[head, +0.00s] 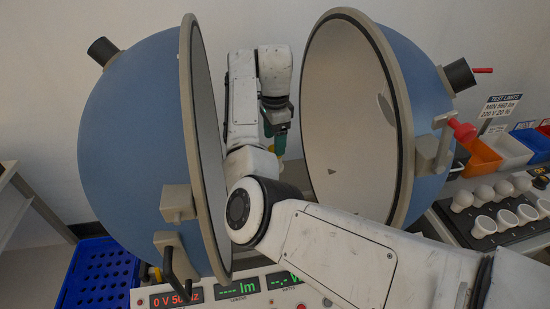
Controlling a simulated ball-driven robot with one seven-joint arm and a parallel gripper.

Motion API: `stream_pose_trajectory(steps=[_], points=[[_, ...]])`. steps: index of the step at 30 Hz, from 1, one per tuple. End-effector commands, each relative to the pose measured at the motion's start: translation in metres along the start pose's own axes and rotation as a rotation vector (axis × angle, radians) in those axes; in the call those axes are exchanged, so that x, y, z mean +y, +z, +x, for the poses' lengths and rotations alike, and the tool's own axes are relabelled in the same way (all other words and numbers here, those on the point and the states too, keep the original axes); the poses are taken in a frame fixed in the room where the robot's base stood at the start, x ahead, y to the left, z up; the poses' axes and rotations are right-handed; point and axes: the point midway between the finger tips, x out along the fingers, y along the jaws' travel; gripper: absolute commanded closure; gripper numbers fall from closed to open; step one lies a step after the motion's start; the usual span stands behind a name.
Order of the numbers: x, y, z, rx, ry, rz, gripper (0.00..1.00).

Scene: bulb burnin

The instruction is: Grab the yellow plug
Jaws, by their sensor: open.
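My gripper (279,136) hangs pointing down between the two open halves of the big blue sphere, its left half (130,130) and its right half (432,110). The gripper is small and dark with green parts, and it is open. A small yellowish patch (281,157) shows just below the gripper, above my white arm link. I cannot tell whether this is the yellow plug or whether the gripper touches it. My arm hides what lies lower between the halves.
A control panel with lit displays (237,286) is at the front. A blue crate (100,280) stands at lower left. On the right are a tray of white bulbs (482,226), an orange bin (481,158) and a white bin (508,150). The sphere rims flank my arm closely.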

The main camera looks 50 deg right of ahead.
Motion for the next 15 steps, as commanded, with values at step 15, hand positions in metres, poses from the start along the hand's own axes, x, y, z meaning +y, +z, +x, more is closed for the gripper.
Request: stream_pose_trajectory(steps=[15], points=[[0.001,-0.001,0.029,-0.001,0.0,-0.001,0.26]])
